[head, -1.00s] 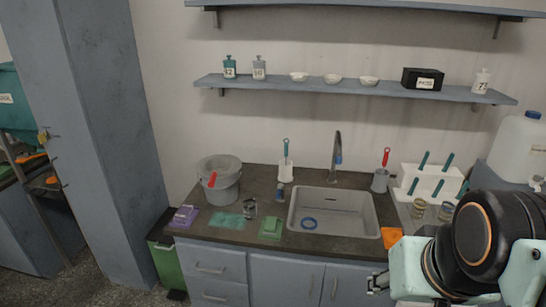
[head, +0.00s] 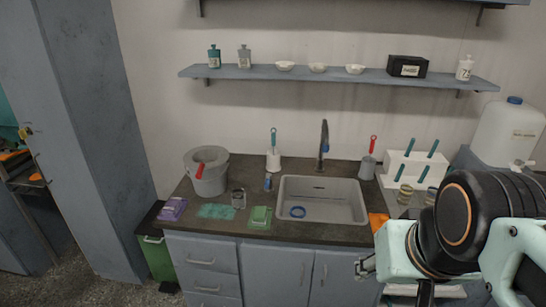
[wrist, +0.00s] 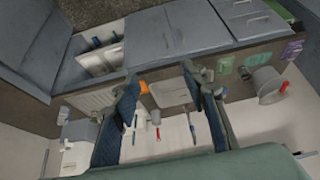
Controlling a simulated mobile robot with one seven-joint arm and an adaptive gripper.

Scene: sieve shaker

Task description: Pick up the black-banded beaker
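A small clear beaker (head: 238,198) with a dark rim or band stands upright on the counter, left of the sink. It also shows small in the wrist view (wrist: 245,73); its band colour is hard to confirm. Two more small vessels, a left one (head: 405,193) and a right one (head: 430,196), with yellowish bands or contents, stand right of the sink. My gripper (head: 365,267) is at the lower right, in front of the cabinets and well away from the beaker. In the wrist view its fingers (wrist: 160,78) are spread, with nothing between them.
The sink (head: 322,201) holds a blue ring. A white peg rack (head: 410,170) and a large jug (head: 507,135) stand at right.

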